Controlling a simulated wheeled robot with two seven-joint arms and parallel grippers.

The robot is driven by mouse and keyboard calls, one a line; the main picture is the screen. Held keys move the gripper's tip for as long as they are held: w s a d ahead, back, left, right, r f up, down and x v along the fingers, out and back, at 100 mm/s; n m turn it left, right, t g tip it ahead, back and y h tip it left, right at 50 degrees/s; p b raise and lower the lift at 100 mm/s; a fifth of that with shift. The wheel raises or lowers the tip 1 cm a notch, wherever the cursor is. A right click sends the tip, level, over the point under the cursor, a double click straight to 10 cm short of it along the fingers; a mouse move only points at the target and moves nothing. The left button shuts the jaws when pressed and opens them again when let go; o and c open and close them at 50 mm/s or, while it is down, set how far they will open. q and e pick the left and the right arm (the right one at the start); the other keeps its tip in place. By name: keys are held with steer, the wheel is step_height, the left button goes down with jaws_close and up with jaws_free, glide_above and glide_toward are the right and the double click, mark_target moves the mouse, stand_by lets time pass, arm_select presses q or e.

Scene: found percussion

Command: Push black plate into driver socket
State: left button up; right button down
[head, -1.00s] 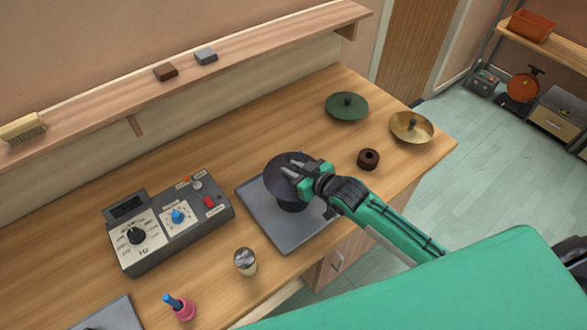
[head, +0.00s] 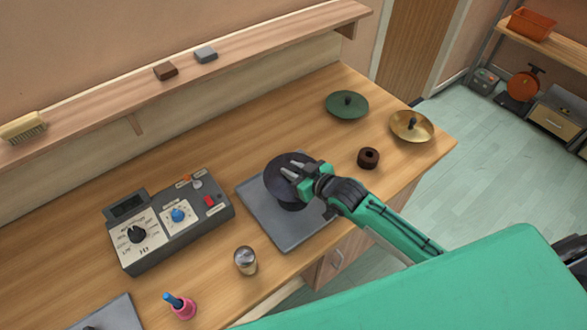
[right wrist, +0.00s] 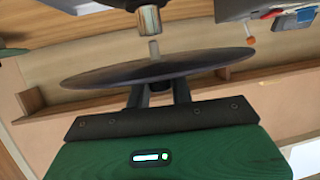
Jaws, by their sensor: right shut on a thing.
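The black plate (head: 275,182) is a thin dark disc in my right gripper (head: 294,169), over the grey base slab (head: 258,217). In the right wrist view, the plate (right wrist: 100,82) shows nearly edge-on, with the right gripper's two fingers (right wrist: 158,97) against its near side. What they grip there is hard to see. A pale stub (right wrist: 154,48) on the plate's far side points at the metal driver socket (right wrist: 150,20). They look roughly lined up, with a small gap. In the head view the plate mostly hides the driver. My left gripper is not in view.
A control box (head: 170,232) stands left of the slab. A metal cup (head: 245,261) and a pink-and-blue object (head: 180,305) stand in front. A green plate (head: 346,105), a brass plate (head: 411,126) and a brown ring (head: 368,158) lie to the right.

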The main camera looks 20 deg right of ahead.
steer(key=shift+f+b, duration=0.55)
steer(key=shift+f, duration=0.6)
steer(key=c, duration=1.1)
jaws_free()
steer(key=shift+c, duration=0.2)
steer(key=shift+s+d, duration=0.2)
steer(key=shift+s, duration=0.1)
steer(key=b+v, duration=0.4)
steer(key=v, duration=0.9)
steer(key=shift+r, duration=0.1)
